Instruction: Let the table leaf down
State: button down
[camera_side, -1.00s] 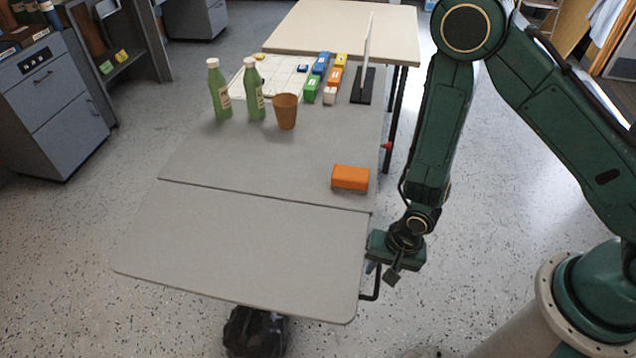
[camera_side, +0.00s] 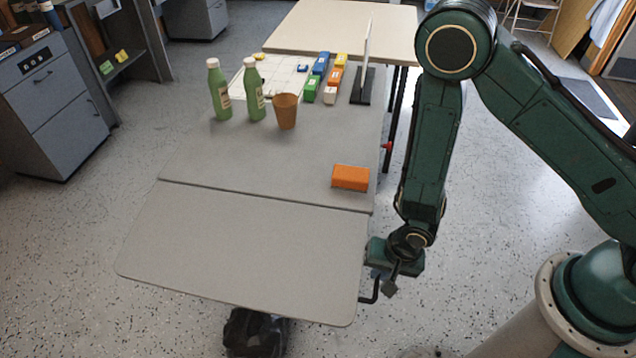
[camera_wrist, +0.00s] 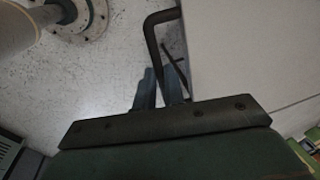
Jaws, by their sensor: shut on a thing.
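The table leaf (camera_side: 245,250) is the grey front panel of the table, beyond a dark seam from the fixed grey top (camera_side: 250,160). It is close to level, with its front edge tilted slightly down. A dark bent handle (camera_side: 374,294) sticks out at the leaf's right edge; it also shows in the wrist view (camera_wrist: 151,38), beside the pale leaf (camera_wrist: 235,50). My gripper (camera_side: 375,274) is at the right edge of the leaf, shut on the handle. In the wrist view its two bluish fingers (camera_wrist: 159,85) stand at the handle; the exact contact is hard to see.
A black bag (camera_side: 255,333) lies on the floor under the leaf's front edge. An orange block (camera_side: 350,178) sits on the fixed top near the seam. Two green bottles (camera_side: 220,92), a brown cup (camera_side: 286,111) and small boxes stand farther back. Floor left of the leaf is clear.

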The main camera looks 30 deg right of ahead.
aim_at(378, 279)
jog(key=shift+a+f+t+h, duration=0.1)
jog(key=shift+f+t+h, duration=0.45)
jog(key=shift+f, duration=0.4)
jog(key=shift+a+f+t+h, duration=0.1)
jog(key=shift+f+t+h, duration=0.4)
jog(key=shift+f, duration=0.45)
jog(key=w+d+f+t+h, duration=0.3)
jog(key=f+t, duration=0.1)
jog(key=f, duration=0.1)
jog(key=w+d+f+n+t+h, duration=0.1)
jog(key=w+d+f+t+h, duration=0.3)
jog(key=f+t, duration=0.1)
jog(key=shift+f+n, duration=0.3)
jog(key=shift+f, duration=0.4)
jog(key=shift+h, duration=0.25)
jog(key=c, duration=1.5)
grip_release()
jog(key=shift+s+a, duration=0.1)
jog(key=shift+s, duration=0.1)
